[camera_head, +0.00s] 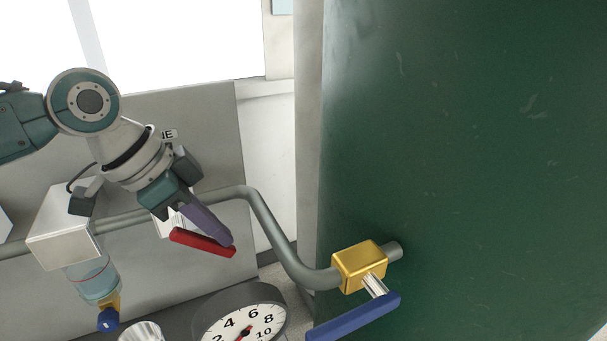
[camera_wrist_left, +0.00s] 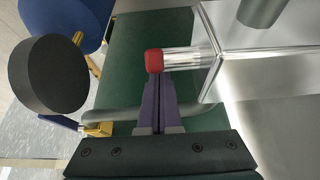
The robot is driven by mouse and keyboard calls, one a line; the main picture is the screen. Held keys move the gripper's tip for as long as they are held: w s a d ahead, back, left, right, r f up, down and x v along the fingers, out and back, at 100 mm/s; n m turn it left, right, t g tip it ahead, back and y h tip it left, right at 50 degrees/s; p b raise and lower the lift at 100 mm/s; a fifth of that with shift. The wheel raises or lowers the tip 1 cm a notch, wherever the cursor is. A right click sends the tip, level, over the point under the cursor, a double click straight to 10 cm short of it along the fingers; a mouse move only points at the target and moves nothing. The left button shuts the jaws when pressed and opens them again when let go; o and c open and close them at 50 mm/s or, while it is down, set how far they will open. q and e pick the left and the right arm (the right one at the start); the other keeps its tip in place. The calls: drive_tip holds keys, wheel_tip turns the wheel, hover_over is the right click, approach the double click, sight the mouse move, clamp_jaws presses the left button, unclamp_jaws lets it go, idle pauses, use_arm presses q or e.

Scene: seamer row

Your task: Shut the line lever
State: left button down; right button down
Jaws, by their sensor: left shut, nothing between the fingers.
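A red lever (camera_head: 200,243) sits at a pale valve body (camera_head: 168,224) on the grey pipe, its handle sloping slightly down to the right. A label (camera_head: 169,134) above it is partly hidden by my arm; only its last letters show. My left gripper (camera_head: 222,236) is shut and empty, its purple fingers at the red handle's right half; I cannot tell if they touch it. In the left wrist view the red lever (camera_wrist_left: 154,62) appears end-on with a chrome stem, just beyond the fingertips (camera_wrist_left: 157,82). My right gripper is out of view.
A brass valve (camera_head: 359,265) with a blue lever (camera_head: 354,316) stands right, before a large green panel (camera_head: 460,150). A dial gauge (camera_head: 240,325) lies below. A white box (camera_head: 65,230) with a clear bowl (camera_head: 92,278) and blue knob (camera_head: 108,319) hangs left.

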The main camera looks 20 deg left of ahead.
sight(205, 238)
use_arm(q)
drive_tip(key=shift+f+g+y+p, duration=0.1)
drive_tip(key=shift+g+y+p, duration=0.2)
drive_tip(key=shift+g+p, duration=0.1)
drive_tip(key=shift+f+g+y, duration=0.15)
drive_tip(key=shift+g+y, duration=0.25)
drive_tip(key=shift+g, duration=0.1)
drive_tip(key=shift+s+a+f+g+y+p, duration=0.1)
drive_tip(key=shift+f+g+y+p, duration=0.05)
drive_tip(key=shift+f+g+y, duration=0.3)
drive_tip(key=shift+s+a+f+g+y+p, duration=0.1)
drive_tip(key=shift+f+g+y+p, duration=0.1)
drive_tip(key=shift+g+y, duration=0.35)
drive_tip(key=shift+s+a+f, duration=0.2)
drive_tip(key=shift+s+f, duration=0.15)
drive_tip(key=shift+f, duration=0.05)
drive_tip(key=shift+a+f+p, duration=0.1)
drive_tip(key=shift+f+p, duration=0.05)
drive_tip(key=shift+p, duration=0.2)
